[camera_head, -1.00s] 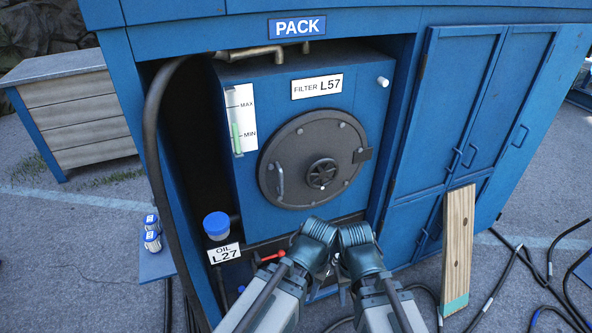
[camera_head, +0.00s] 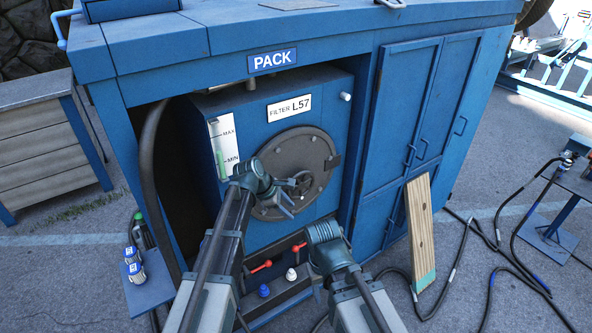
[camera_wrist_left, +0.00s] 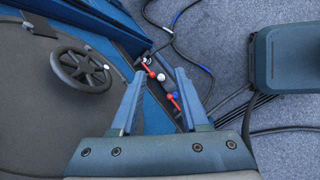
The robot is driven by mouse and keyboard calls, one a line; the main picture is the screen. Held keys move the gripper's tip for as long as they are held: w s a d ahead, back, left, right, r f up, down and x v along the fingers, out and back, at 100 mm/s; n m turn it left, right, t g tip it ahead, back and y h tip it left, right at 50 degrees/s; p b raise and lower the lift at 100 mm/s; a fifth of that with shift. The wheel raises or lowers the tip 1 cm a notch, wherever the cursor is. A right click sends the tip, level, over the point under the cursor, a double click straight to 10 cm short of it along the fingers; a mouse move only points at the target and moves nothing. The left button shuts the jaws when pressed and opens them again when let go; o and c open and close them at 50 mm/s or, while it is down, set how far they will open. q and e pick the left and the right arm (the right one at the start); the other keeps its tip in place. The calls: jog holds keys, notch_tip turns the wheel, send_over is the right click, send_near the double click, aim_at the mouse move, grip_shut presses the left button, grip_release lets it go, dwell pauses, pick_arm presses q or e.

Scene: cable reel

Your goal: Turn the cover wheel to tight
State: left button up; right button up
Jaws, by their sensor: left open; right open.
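The dark cover wheel (camera_head: 304,179) sits on the round grey cover (camera_head: 318,155) of the blue filter box. My left gripper (camera_head: 286,203) is in front of the cover's lower part and hides some of it and the wheel. In the left wrist view, the spoked wheel (camera_wrist_left: 83,68), with a pale spot on its rim, lies left of my left gripper (camera_wrist_left: 160,78). The fingers are open, empty and apart from the wheel. My right gripper (camera_head: 318,280) is open, lower and right of the left one, away from the cover; its fingers are poorly seen.
Red-handled valves (camera_head: 261,266) and blue and white caps (camera_head: 292,274) are below the cover. A level gauge (camera_head: 223,147) is on the box. A wooden plank (camera_head: 420,230) leans against the blue doors. Hoses (camera_head: 497,250) lie at right. Small jars (camera_head: 136,272) stand on a side shelf.

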aim_at(294, 177)
pick_arm(q)
jog(key=w+a+r+n+t+h+p, duration=0.1)
jog(key=w+a+r+n, duration=0.25)
jog(key=w+n, duration=0.2)
jog(key=w+a+r+n+t+p, duration=0.2)
jog(key=w+r+n, duration=0.2)
jog(key=w, duration=0.2)
jog(key=b+x, duration=0.3)
jog(key=x, duration=0.1)
jog(key=b+x, duration=0.3)
jog(key=x, duration=0.1)
jog(key=b+x, duration=0.3)
jog(key=x, duration=0.2)
jog(key=shift+s+f+b, duration=0.1)
jog(key=shift+s+b, duration=0.15)
jog(key=shift+b, duration=0.05)
jog(key=shift+w+d+f+b, duration=0.3)
jog(key=shift+d+f, duration=0.05)
jog(key=shift+d, duration=0.1)
grip_shut()
